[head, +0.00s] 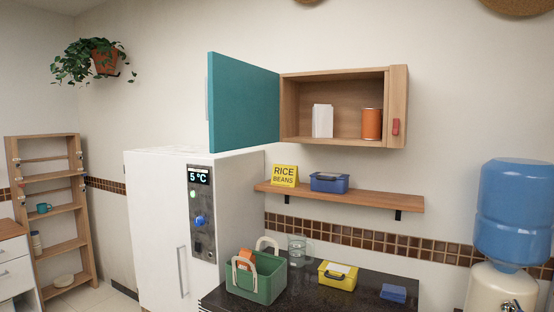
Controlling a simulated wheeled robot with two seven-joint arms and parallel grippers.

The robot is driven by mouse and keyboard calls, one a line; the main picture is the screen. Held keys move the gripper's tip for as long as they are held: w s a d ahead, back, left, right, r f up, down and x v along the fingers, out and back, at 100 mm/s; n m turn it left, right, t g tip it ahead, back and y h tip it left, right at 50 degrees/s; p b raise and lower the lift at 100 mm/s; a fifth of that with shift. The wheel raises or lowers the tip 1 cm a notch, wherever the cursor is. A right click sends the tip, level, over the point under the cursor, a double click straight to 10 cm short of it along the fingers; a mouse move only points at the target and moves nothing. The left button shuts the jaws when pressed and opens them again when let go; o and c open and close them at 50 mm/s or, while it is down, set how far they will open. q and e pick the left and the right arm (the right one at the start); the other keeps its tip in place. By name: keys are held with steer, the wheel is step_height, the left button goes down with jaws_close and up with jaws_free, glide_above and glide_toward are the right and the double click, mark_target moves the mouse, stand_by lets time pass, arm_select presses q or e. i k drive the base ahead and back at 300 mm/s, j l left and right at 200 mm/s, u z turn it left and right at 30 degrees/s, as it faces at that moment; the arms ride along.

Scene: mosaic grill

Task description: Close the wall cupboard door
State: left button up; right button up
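The wall cupboard (342,74) is a wooden box high on the wall, right of the centre of the head view. Its teal door (245,104) is hinged on the cupboard's left side and stands wide open, swung out to the left. A pale handle (207,99) shows at the door's far left edge. Inside the cupboard stand a white carton (322,121) and an orange can (371,124). Neither of my grippers is in view.
A tall white fridge (158,215) stands below the open door. A wall shelf (345,197) under the cupboard bears a yellow sign and blue box. A dark counter (350,300) holds a green basket (262,283) and a yellow box. A water dispenser (514,213) is at right.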

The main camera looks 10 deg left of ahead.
mark_target(242, 99)
steer(key=j+z, duration=0.2)
steer(key=z, duration=0.15)
steer(key=j+z, duration=0.55)
steer(key=j, duration=0.6)
steer(key=j+z, duration=0.15)
steer(key=j, duration=0.65)
steer(key=k+j+z, duration=0.2)
steer(key=j, duration=0.55)
steer(key=k+j, duration=0.1)
steer(key=j, duration=1.45)
steer(key=k, duration=0.05)
